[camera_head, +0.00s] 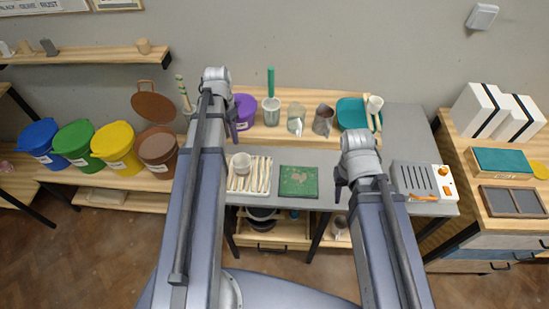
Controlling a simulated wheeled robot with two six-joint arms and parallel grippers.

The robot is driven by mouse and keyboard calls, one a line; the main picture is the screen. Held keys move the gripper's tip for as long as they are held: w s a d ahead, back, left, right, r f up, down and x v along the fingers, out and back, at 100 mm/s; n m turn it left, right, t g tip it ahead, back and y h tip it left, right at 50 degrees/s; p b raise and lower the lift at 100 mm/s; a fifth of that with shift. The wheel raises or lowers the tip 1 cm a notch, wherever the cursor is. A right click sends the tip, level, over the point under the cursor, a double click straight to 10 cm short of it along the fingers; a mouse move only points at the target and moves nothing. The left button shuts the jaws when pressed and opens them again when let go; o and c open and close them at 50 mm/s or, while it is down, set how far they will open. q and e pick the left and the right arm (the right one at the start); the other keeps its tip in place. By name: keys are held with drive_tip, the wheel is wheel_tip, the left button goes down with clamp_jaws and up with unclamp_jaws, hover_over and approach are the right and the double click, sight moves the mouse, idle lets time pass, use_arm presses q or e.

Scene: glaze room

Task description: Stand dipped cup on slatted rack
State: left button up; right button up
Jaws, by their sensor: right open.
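A pale cup (242,162) sits on the slatted rack (262,184), a light tray with wooden slats on the grey worktop. It is at the rack's back left and looks upright. My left gripper (234,132) is beyond the cup in the picture, apart from it, in front of the purple bucket; its fingers are small and dark, and I cannot tell their opening. My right gripper (338,192) is open and empty, right of the green mat and well away from the cup. My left arm passes close to the rack's left side.
A green mat (299,181) lies right of the rack. Behind stand a purple bucket (246,112), several jugs and cups, and a teal tray (351,114). A grey-white appliance (413,178) is at right. Coloured buckets, including a yellow one (115,146), stand at left.

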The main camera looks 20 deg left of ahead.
use_arm(q)
drive_tip(key=s+d, duration=0.3)
drive_tip(key=d, duration=0.6)
drive_tip(key=s+d+y, duration=0.1)
drive_tip(key=s+d, duration=0.3)
drive_tip(key=d, duration=0.5)
drive_tip(key=s+d, duration=0.4)
drive_tip(key=d, duration=0.5)
drive_tip(key=shift+d+n+y, duration=0.3)
drive_tip(key=shift+d+y, duration=0.1)
drive_tip(key=shift+f+b, duration=0.85)
drive_tip(key=shift+b, duration=0.05)
drive_tip(key=shift+a, duration=0.1)
